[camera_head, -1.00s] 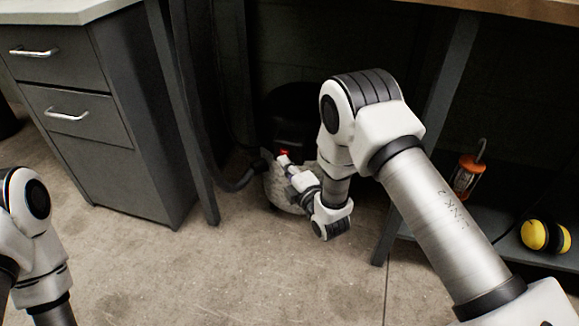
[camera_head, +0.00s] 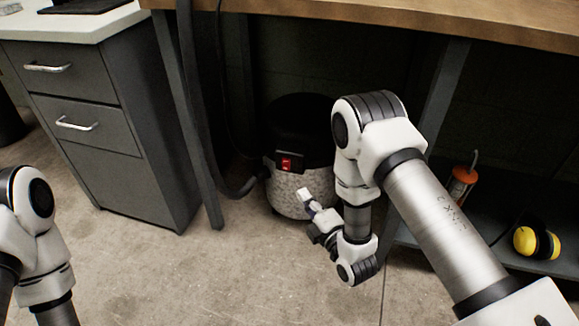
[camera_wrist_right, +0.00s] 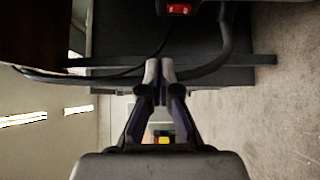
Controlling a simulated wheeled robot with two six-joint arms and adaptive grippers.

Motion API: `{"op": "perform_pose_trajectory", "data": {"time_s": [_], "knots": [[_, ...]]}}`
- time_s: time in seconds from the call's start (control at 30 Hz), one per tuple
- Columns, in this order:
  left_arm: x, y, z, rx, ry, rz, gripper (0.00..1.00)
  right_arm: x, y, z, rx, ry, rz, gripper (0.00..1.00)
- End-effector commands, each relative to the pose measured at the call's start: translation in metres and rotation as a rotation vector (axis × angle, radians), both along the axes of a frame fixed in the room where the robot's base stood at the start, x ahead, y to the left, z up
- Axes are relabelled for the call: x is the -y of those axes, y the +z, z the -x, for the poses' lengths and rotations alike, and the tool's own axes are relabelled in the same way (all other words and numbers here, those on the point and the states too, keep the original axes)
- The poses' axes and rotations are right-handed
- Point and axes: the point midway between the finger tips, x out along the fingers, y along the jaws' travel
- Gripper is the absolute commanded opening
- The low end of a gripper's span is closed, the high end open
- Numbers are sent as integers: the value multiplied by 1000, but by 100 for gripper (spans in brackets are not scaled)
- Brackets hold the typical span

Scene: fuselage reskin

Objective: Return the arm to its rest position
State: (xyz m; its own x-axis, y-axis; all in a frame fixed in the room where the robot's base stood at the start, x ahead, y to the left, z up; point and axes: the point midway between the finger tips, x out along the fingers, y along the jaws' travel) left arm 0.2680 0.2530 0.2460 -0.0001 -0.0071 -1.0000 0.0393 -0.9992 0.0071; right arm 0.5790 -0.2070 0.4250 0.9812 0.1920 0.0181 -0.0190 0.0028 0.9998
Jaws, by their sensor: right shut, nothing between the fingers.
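My right arm (camera_head: 440,215) reaches in from the lower right of the head view, under the workbench. Its gripper (camera_head: 304,195) is in front of the shop vacuum (camera_head: 290,190), below the red switch (camera_head: 287,164); whether it touches the vacuum cannot be told. In the right wrist view the two fingertips (camera_wrist_right: 160,72) are together with nothing between them. The red switch (camera_wrist_right: 179,9) shows at the top of that view. My left arm (camera_head: 35,240) is at the left edge of the head view; its gripper is out of frame.
A grey drawer cabinet (camera_head: 150,165) stands at the left. The workbench's legs (camera_head: 198,130) and wooden top (camera_head: 400,15) frame the space around the arm. Yellow earmuffs (camera_head: 536,242) and an orange work lamp (camera_head: 461,185) lie on the lower shelf. Open floor (camera_head: 230,285) is in front.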

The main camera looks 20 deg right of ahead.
Motion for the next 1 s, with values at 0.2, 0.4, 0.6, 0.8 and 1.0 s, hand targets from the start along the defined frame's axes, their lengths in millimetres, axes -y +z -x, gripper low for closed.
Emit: {"op": "perform_pose_trajectory", "data": {"time_s": [0.2, 0.4, 0.6, 0.8, 1.0], "knots": [[0, 13, 0, 0, 0, 0, 61, 5, 3, 10, -38, -13, -1, 0], [0, 24, 0, 0, 0, 0, 61, 27, -87, 98, -664, -193, -291, 0], [0, 26, 0, 0, 0, 0, 61, 42, -145, 225, -1214, -708, -764, 0], [0, 25, 0, 0, 0, 0, 61, 46, -153, 303, -1379, -1239, -1064, 0], [0, 84, 0, 1, 0, 0, 61, 45, -95, 311, -1353, -1375, -1167, 0]]}}
